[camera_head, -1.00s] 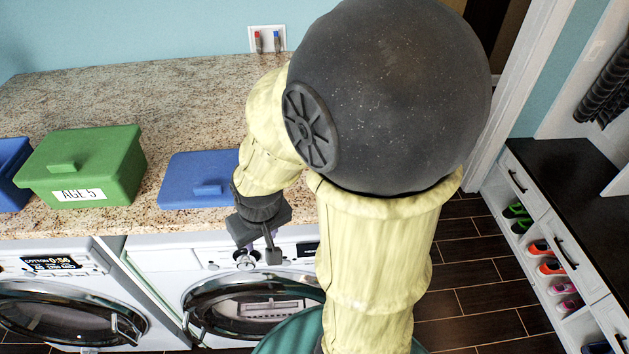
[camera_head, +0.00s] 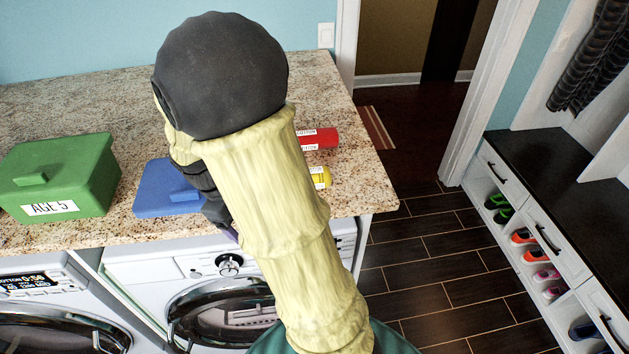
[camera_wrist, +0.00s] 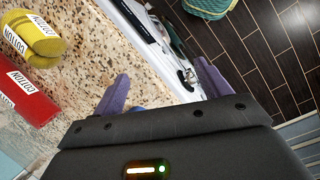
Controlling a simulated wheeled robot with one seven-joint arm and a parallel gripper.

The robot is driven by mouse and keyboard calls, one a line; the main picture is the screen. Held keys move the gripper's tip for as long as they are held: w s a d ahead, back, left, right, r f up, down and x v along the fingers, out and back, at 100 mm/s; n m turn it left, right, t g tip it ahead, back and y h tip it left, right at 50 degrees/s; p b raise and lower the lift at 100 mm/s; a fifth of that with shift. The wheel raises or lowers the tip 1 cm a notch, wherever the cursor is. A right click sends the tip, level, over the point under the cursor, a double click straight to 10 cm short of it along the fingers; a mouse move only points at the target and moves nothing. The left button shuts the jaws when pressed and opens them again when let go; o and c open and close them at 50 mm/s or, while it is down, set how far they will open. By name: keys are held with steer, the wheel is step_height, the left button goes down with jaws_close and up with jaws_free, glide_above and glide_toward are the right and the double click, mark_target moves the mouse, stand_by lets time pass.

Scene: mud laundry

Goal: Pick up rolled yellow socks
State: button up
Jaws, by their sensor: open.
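The rolled yellow socks (camera_head: 320,177) lie on the granite counter near its right end, partly hidden behind my arm in the head view. In the wrist view they appear as a yellow roll (camera_wrist: 33,38) with a white COTTON label, at the upper left. My gripper (camera_wrist: 162,72) is open and empty in the wrist view, its two purple fingers apart near the counter's front edge. The socks are left of the fingers there, clear of them. In the head view the gripper is mostly hidden behind my arm.
A red roll (camera_head: 320,139) labelled COTTON lies beside the socks. A green AGE 5 box (camera_head: 88,172) and a blue lidded box (camera_head: 160,189) stand to the left. Washers (camera_head: 150,262) are below the counter. A shoe bench (camera_head: 540,160) stands right, with open floor between.

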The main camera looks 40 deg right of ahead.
steer(key=w+d+n+g+h, duration=0.1)
steer(key=w+d+n+h, duration=0.1)
steer(key=w+d, duration=0.1)
steer(key=w+d+n+g+h+b, duration=0.1)
steer(key=w+d+n+g+h, duration=0.1)
steer(key=w+d+h, duration=0.1)
steer(key=shift+b, duration=0.3)
steer(key=w+r+h, duration=0.1)
steer(key=w+d+n+g+h, duration=0.1)
steer(key=w+r+g+h, duration=0.1)
steer(key=shift+w+d+r+n+b, duration=0.2)
steer(key=shift+w+r+n+b, duration=0.1)
steer(key=shift+n+b, duration=0.1)
steer(key=shift+r+h, duration=0.15)
steer(key=shift+h, duration=0.15)
steer(key=shift+d, duration=0.15)
steer(key=p+x, duration=0.3)
steer(key=x, duration=0.8)
steer(key=shift+s+d+p, duration=0.2)
steer(key=shift+s+p, duration=0.1)
steer(key=shift+s, duration=0.05)
steer(key=shift+d, duration=0.15)
